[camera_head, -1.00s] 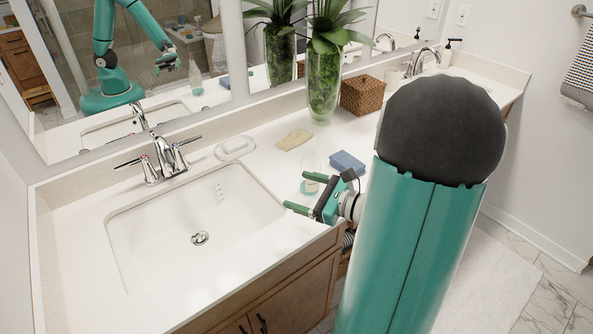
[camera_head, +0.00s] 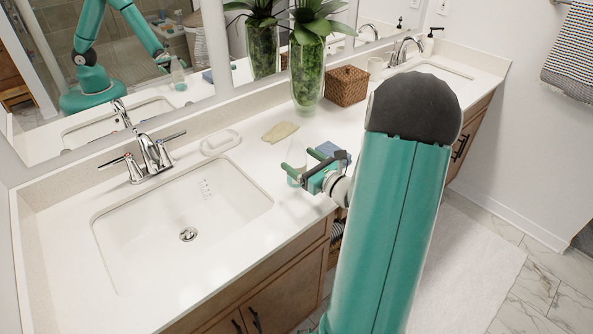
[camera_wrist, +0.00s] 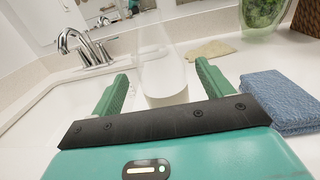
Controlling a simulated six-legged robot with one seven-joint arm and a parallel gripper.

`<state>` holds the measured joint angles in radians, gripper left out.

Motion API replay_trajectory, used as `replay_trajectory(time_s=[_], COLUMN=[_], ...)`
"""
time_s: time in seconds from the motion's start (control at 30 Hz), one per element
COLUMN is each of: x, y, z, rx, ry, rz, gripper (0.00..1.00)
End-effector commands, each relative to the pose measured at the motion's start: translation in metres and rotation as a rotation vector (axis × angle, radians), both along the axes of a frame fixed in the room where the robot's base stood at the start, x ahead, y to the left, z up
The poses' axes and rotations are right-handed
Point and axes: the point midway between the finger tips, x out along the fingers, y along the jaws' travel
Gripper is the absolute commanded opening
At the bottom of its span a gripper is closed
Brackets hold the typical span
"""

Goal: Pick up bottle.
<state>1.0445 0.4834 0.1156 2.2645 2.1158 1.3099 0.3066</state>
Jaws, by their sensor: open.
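The bottle (camera_wrist: 160,62) is clear with a whitish lower part and stands upright on the counter. In the wrist view it is between and just beyond the two green fingers of my gripper (camera_wrist: 161,74). My gripper is open, with a gap on each side of the bottle. In the head view the bottle (camera_head: 297,156) is faint and partly hidden behind my gripper (camera_head: 302,163), which is low over the counter right of the sink. Whether a finger touches the bottle cannot be told.
A folded blue cloth (camera_wrist: 283,98) lies close to the right of my gripper. A beige sponge-like piece (camera_head: 280,132), a soap dish (camera_head: 220,141), a plant vase (camera_head: 307,80) and a wicker basket (camera_head: 347,86) are behind. The sink (camera_head: 185,215) and faucet (camera_head: 150,155) are left.

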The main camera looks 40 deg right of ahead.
Motion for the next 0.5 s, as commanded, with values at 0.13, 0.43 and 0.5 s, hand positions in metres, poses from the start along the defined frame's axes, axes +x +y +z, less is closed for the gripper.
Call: replay_trajectory(time_s=[0.13, 0.43, 0.5], x=[0.024, 0.044, 0.044], y=[-0.001, -0.001, -0.001], z=[-0.002, -0.001, -0.001], rx=[0.001, 0.000, 0.000], ry=[-0.001, 0.000, 0.000], rz=[0.004, 0.001, 0.001], gripper=[0.79, 0.79, 0.79])
